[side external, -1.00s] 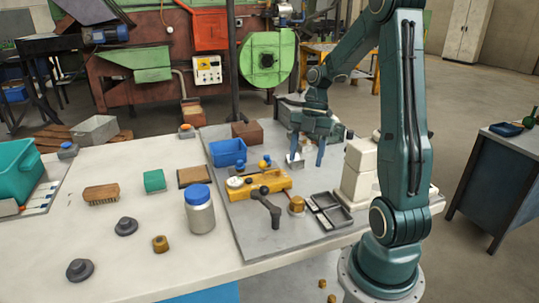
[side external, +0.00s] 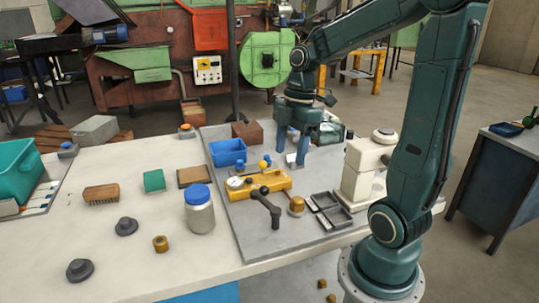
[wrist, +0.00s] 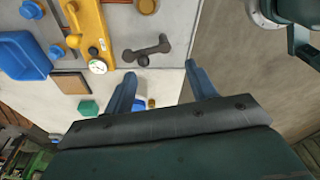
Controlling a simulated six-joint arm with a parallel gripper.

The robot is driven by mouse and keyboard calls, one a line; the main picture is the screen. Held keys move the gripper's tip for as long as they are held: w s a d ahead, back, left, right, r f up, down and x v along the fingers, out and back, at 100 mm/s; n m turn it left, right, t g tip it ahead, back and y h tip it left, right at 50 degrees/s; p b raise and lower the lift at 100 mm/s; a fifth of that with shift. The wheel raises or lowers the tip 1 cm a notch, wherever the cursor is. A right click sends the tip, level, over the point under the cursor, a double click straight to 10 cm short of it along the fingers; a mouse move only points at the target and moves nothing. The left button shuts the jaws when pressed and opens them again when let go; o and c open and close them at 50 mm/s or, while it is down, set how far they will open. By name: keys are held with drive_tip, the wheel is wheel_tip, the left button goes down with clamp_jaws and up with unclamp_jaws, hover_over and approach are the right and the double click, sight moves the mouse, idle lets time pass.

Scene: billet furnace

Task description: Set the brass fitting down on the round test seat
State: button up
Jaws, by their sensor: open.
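A brass fitting (side external: 296,206) stands on the grey plate, right of the yellow gauge fixture (side external: 262,184) and beside the dark crank handle (side external: 268,207). In the wrist view a round, brass-coloured piece (wrist: 147,6) shows at the top edge. I cannot make out a separate round seat under it. A smaller brass hex piece (side external: 160,243) lies on the white table, also between the fingers' lines in the wrist view (wrist: 152,103). My gripper (side external: 292,156) is open and points down over the plate's far part, behind the brass fitting and apart from it. A pale small block shows partly hidden by its fingers.
A blue bin (side external: 227,152), brown block (side external: 247,132) and black divided tray (side external: 328,211) sit on the grey plate. White blocks (side external: 362,172) are stacked at its right. A blue-capped jar (side external: 199,210) and dark round pieces (side external: 126,226) stand on the white table.

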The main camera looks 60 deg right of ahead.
drive_tip(key=s+a+r+m+t+h, duration=0.1)
drive_tip(key=s+a+r+m+t, duration=0.1)
drive_tip(key=a+m, duration=0.4)
drive_tip(key=s+a+r+m+t, duration=0.2)
drive_tip(key=s+a+r+m, duration=0.1)
drive_tip(key=s+a+m, duration=0.2)
drive_tip(key=shift+s+a+r+m+t+h, duration=0.3)
drive_tip(key=shift+a+m+t+h, duration=0.1)
drive_tip(key=shift+m, duration=0.2)
